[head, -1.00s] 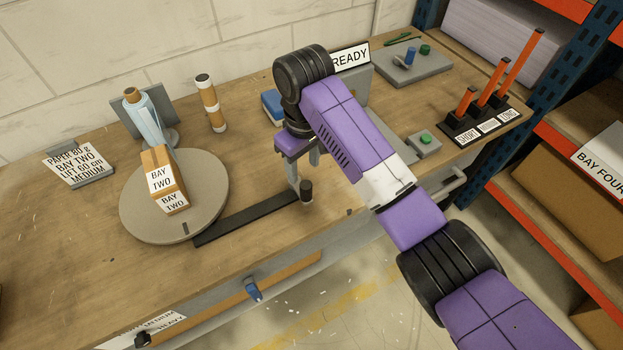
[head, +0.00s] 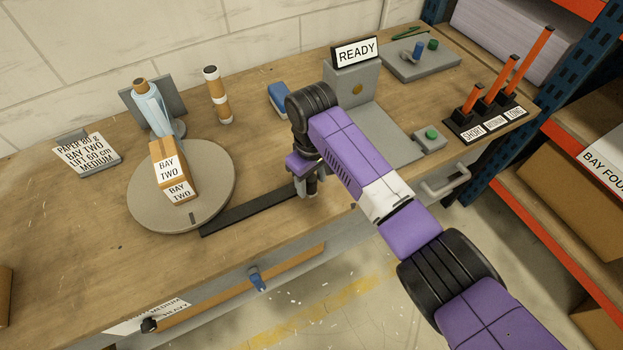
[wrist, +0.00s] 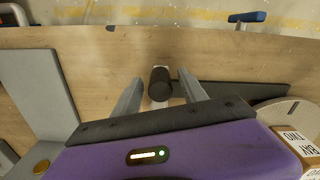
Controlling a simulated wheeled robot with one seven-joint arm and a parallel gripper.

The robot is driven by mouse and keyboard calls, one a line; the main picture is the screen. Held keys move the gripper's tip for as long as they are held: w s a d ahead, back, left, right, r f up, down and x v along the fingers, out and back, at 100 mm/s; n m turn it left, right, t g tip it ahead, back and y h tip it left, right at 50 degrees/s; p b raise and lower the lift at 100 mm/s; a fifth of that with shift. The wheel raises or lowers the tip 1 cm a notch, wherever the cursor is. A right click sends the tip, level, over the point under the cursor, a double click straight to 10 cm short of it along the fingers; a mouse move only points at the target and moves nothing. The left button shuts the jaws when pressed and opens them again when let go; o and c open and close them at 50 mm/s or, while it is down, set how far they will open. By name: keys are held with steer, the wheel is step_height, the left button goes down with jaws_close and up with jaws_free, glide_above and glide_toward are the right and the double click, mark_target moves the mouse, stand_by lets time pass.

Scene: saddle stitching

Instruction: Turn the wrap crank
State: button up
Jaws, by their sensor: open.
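The wrap crank is a long black bar (head: 250,213) running from the round grey turntable (head: 220,205) to a dark upright knob (wrist: 160,82) at its right end. A cardboard box (head: 174,170) labelled BAY TWO sits on the turntable. My gripper (head: 308,187) points down at the knob end of the bar and largely hides it in the head view. In the wrist view, my gripper (wrist: 160,77) is open, with one finger on each side of the knob and gaps visible. I cannot tell how deep the fingers reach.
A film roll (head: 150,108) stands behind the turntable and a brown tube (head: 217,96) to its right. A grey READY stand (head: 350,92), a green-button box (head: 430,138) and orange-handled tools (head: 490,98) lie to the right. The wood bench front (head: 110,275) is mostly clear.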

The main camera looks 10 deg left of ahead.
jaws_close()
stand_by(1.3)
